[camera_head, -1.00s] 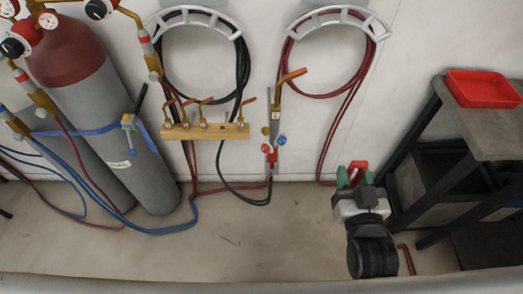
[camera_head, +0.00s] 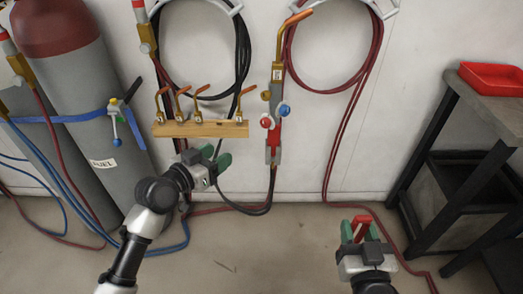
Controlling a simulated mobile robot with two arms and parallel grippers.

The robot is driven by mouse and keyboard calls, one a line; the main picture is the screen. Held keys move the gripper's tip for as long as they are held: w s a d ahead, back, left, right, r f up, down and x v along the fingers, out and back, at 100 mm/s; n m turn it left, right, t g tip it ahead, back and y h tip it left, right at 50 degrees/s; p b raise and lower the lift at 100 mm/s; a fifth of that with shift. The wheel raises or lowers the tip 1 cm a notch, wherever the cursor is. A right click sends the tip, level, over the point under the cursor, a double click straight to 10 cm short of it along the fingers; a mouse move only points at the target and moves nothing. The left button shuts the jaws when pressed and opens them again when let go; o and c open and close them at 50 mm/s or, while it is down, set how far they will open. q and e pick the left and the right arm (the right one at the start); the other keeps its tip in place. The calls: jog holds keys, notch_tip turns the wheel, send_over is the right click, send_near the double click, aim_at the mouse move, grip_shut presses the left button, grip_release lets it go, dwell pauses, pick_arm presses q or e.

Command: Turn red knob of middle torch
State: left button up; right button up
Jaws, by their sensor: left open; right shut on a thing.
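A torch (camera_head: 277,75) hangs upright on the wall, with a copper bent tip and a brass body. Its red knob (camera_head: 267,122) is on the left side, low on the body, and its blue knob (camera_head: 284,110) is on the right. My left gripper (camera_head: 207,157) is open, with green fingers apart and nothing between them. In the picture it is below and left of the red knob, clear of it. My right gripper (camera_head: 360,230) is shut on a red object (camera_head: 361,226), low and right of the torch. The fingers partly hide that object.
A wooden rack (camera_head: 200,129) with several copper tips is on the wall above my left gripper. Grey cylinders (camera_head: 85,100) stand at left. A dark workbench (camera_head: 480,110) with a red tray (camera_head: 492,76) stands at right. Hoses hang and trail along the floor.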

aim_at(263, 124)
pick_arm(q)
jog(key=s+d+r+m+h+b, duration=0.2)
jog(key=s+r+m+h, duration=0.15)
jog(key=r, duration=0.25)
pick_arm(e)
jog(key=f, duration=0.1)
jog(key=s+f, duration=0.1)
jog(key=f, duration=0.1)
pick_arm(q)
jog(key=shift+n+y, duration=0.35)
jog(key=shift+n, duration=0.1)
jog(key=x, duration=1.2)
jog(key=shift+s+d+f, duration=0.1)
jog(key=shift+d+f, duration=0.05)
jog(key=shift+f, duration=0.2)
jog(key=c, duration=0.9)
pick_arm(e)
jog(key=shift+r, duration=0.1)
